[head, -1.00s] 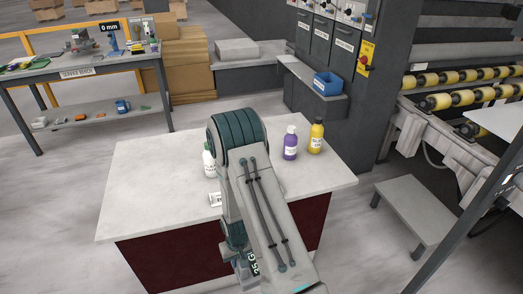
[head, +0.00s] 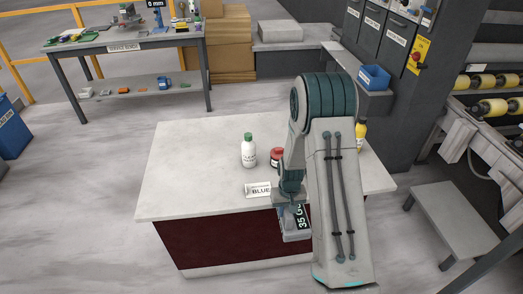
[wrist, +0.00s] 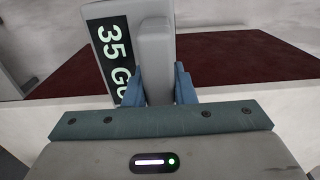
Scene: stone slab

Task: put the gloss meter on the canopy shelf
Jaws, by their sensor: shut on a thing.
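The gloss meter (head: 302,219) is a grey block with a dark display reading "35 G…". My gripper (head: 292,203) is shut on it and holds it beside the front edge of the stone-topped counter. In the wrist view the gloss meter (wrist: 112,52) stands up between the blue fingers of my gripper (wrist: 157,92), its display at the left. No shelf is labelled as the canopy shelf in these views. A grey ledge (head: 382,101) juts from the dark cabinet at the upper right, but I cannot tell whether it is that shelf.
The counter (head: 190,185) holds a white bottle (head: 248,153) with a green cap, a red-labelled jar (head: 277,157), a "BLUE" card (head: 258,190) and a yellow bottle (head: 361,138). A blue bin (head: 375,77) sits on the ledge. A low grey step (head: 452,220) stands right.

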